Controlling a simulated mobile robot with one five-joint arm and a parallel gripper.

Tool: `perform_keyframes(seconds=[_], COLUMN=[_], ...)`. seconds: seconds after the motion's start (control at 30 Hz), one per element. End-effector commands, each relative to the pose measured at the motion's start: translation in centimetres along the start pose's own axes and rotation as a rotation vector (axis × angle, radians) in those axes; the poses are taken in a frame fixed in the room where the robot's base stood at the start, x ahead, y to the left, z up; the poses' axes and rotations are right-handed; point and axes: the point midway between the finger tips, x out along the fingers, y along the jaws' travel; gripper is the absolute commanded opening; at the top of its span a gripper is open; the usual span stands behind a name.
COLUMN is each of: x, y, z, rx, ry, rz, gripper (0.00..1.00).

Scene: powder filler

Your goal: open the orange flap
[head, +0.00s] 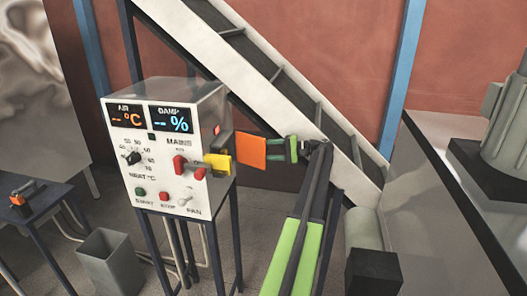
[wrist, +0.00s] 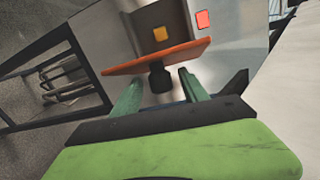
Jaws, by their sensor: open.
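The orange flap (head: 252,151) stands out from the right side of the white control box (head: 160,150), so it looks swung open. In the wrist view the flap (wrist: 130,64) is seen nearly edge-on, with a dark recess and a yellow-orange square (wrist: 160,33) beyond it. A black knob (wrist: 158,80) sits on the flap's near side. My gripper (head: 285,150) is just right of the flap. Its green fingers are open, one on each side of the knob; I cannot tell whether they touch it.
A yellow part (head: 218,161) and red knobs (head: 181,165) are on the box. A red light (wrist: 203,20) is on its side. A sloping conveyor (head: 265,70) runs behind my arm. A grey bin (head: 108,262) stands at lower left, and a grey machine (head: 465,200) at right.

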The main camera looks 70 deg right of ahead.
Motion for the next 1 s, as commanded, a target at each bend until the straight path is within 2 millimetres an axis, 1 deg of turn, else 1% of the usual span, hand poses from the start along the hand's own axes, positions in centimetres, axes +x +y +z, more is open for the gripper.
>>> perform_keyframes(seconds=[0.03, 0.1, 0.2, 0.3, 0.4, 0.5, 0.77, 0.83, 0.87, 0.93, 0.97, 1.0], x=[-1.4, -3.2, -5.7, -7.8, -9.2, -10.0, -10.2, -10.0, -9.7, -8.0, -7.0, -5.6], y=[-0.2, -0.2, -0.2, -0.1, -0.1, -0.1, 0.0, 0.2, 0.7, 3.4, 5.2, 8.2], z=[-0.1, -0.1, -0.1, -0.1, -0.1, -0.1, 0.0, 0.0, 0.0, -0.2, -0.3, -0.5], rx=[0.000, 0.001, 0.001, 0.001, 0.001, 0.000, 0.000, 0.001, 0.004, 0.017, 0.024, 0.029], ry=[0.004, 0.003, 0.003, 0.003, 0.002, 0.002, 0.001, 0.004, 0.012, 0.056, 0.088, 0.145], rz=[0.000, 0.000, 0.000, 0.000, 0.000, 0.000, 0.000, 0.005, 0.016, 0.085, 0.135, 0.221], gripper=[0.52, 0.52, 0.52, 0.52, 0.52, 0.52, 0.52, 0.44, 0.40, 0.31, 0.27, 0.22])
